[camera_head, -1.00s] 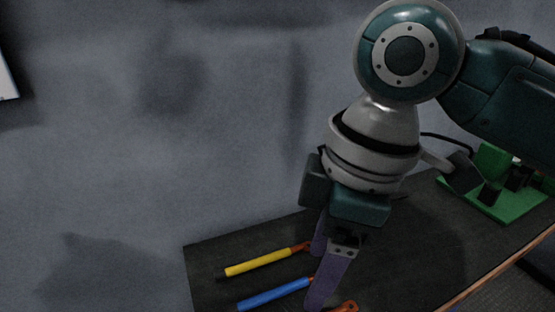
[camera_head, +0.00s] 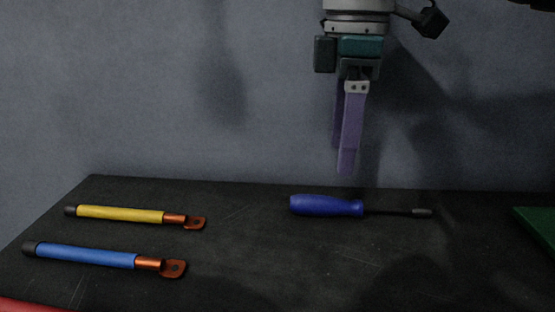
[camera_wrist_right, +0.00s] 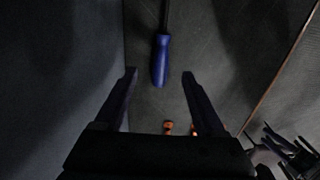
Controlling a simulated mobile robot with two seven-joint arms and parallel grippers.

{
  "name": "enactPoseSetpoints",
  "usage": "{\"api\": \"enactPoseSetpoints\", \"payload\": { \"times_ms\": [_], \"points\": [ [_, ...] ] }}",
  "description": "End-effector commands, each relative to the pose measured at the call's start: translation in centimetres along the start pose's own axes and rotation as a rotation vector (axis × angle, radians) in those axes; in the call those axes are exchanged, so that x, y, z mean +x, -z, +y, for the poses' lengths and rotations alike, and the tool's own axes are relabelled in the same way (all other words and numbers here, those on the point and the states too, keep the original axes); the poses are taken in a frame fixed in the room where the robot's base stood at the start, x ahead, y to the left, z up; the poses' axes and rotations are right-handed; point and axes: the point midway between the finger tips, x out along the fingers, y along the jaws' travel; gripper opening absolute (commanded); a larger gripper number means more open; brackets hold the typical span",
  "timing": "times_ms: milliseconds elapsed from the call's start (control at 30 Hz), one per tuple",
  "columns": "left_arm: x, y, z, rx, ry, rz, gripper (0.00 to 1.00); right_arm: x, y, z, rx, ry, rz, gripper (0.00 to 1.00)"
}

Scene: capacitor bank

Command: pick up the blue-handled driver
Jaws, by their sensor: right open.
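The blue-handled driver (camera_head: 328,206) lies flat on the dark table, handle to the left and its dark shaft pointing right. My right gripper (camera_head: 346,170) hangs above and behind the handle, its purple fingers pointing down, apart from the driver. In the right wrist view the driver's handle (camera_wrist_right: 160,62) shows ahead, between the lines of the two open fingers (camera_wrist_right: 160,76), with nothing held. The far end of the shaft is cut off at the top of that view.
A yellow-sleeved cable (camera_head: 120,214) and a blue-sleeved cable (camera_head: 85,255), both with copper lugs, lie on the table (camera_head: 250,265) at the left. A green object (camera_head: 538,224) shows at the right edge. A grey wall stands behind the table.

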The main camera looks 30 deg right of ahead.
Motion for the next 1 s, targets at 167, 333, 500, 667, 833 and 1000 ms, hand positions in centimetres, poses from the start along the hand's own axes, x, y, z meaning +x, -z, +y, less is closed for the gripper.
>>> {"api": "enactPoseSetpoints", "payload": {
  "times_ms": [167,333,500,667,833,1000],
  "points": [
    [0.2,-0.1,-0.4,0.008,0.012,0.001,0.57,2.8,0.0,-0.1,0.001,0.003,-0.002,0.72],
    [0.3,-0.1,-0.5,0.011,0.014,0.001,0.57,4.2,0.1,-0.1,-0.001,0.001,-0.002,0.72],
    [0.6,-0.2,-0.5,0.012,0.014,0.001,0.57,7.0,0.2,-0.2,-0.001,0.002,-0.002,0.72],
    [0.8,-0.2,-0.4,0.012,0.013,0.001,0.57,8.5,0.2,-0.2,0.0,0.0,-0.001,0.72],
    [0.8,-0.2,-0.3,0.009,0.01,0.001,0.57,8.6,0.2,-0.2,-0.001,0.0,-0.001,0.72],
    [0.8,-0.2,-0.2,0.004,0.006,0.002,0.57,8.5,0.2,-0.2,-0.001,-0.001,-0.001,0.58]
  ]
}}
